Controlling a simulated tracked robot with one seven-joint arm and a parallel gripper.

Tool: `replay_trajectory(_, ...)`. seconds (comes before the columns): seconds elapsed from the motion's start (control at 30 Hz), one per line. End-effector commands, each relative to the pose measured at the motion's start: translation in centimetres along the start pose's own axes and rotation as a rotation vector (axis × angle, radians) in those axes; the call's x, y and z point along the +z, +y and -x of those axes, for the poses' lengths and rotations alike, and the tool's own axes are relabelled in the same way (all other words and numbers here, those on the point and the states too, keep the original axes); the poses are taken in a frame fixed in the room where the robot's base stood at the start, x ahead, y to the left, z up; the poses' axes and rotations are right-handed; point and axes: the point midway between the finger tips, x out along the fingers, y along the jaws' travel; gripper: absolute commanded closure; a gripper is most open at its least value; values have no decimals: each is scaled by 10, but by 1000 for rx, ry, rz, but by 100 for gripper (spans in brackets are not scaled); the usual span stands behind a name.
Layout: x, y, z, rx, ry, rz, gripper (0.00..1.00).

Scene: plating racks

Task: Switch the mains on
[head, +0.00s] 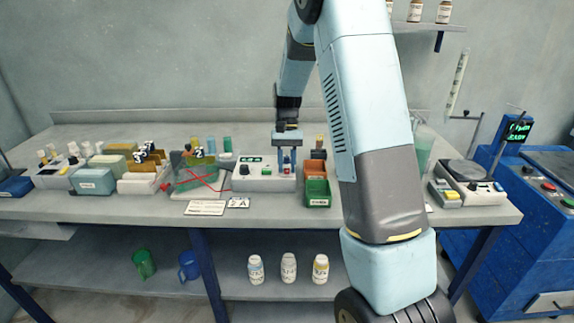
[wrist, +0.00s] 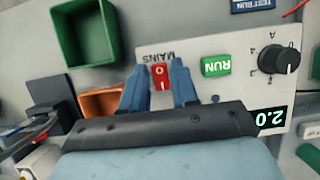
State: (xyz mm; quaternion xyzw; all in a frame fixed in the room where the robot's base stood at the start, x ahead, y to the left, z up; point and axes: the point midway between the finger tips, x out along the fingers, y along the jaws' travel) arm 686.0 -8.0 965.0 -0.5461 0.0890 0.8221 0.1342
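The grey power supply box (head: 262,184) stands on the bench. In the wrist view its panel (wrist: 215,60) carries a red rocker switch (wrist: 160,77) marked O and I, beside the printed word MAINS. My gripper (head: 287,160) is over the right part of the box, pointing down. In the wrist view my gripper's two blue fingers (wrist: 162,80) are apart, one on each side of the red switch, with nothing held between them. I cannot tell whether the fingertips touch the panel. A lit display (wrist: 270,117) reads 2.0.
The green RUN button (wrist: 216,66) and a black knob (wrist: 279,60) are on the same panel. A green bin (head: 318,190) and an orange bin (wrist: 101,102) stand close beside the box. A tank with red leads (head: 198,178) is to its left.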

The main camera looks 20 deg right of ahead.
Motion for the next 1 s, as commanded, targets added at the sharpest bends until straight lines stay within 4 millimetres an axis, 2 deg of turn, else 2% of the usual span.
replay_trajectory(0.03, 0, 0, 0, 0, 0, 0, 66)
replay_trajectory(0.17, 0, 0, 0, 0, 0, 0, 55)
replay_trajectory(0.4, 0, 0, 1, 0, 0, 0, 55)
replay_trajectory(0.53, 0, 0, 9, 0, 1, 0, 55)
replay_trajectory(0.67, -1, 0, 29, -1, 3, 0, 55)
replay_trajectory(1.0, -1, 0, 96, 0, 2, 0, 55)
